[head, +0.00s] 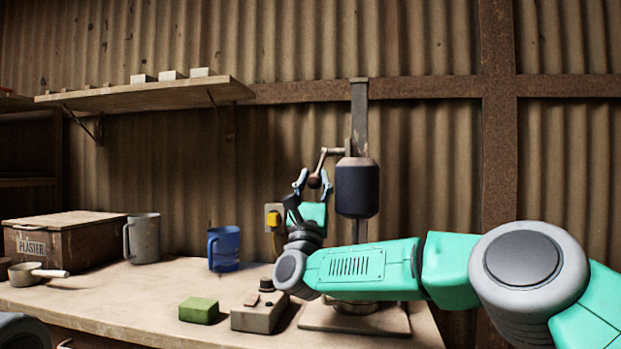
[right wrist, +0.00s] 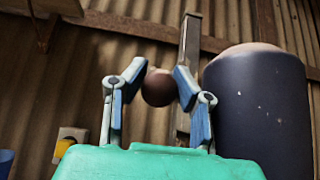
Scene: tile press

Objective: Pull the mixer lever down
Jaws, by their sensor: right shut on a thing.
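The mixer is a dark cylinder (head: 357,190) on an upright post above the bench, and it fills the right side of the right wrist view (right wrist: 262,110). Its lever (head: 322,160) is a thin crank at the upper left of the cylinder, slanting down to a round brown knob (head: 314,181). My right gripper (head: 313,185) reaches up from below with its blue fingers shut on the knob. In the right wrist view the knob (right wrist: 158,88) sits between the two fingertips. My left gripper is not in view.
A blue mug (head: 224,249), grey mug (head: 142,239), green block (head: 199,310) and small control box (head: 258,313) stand on the bench (head: 120,305). A plaster crate (head: 60,240) is at the left. A wall box with a yellow part (head: 273,218) is behind my right gripper.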

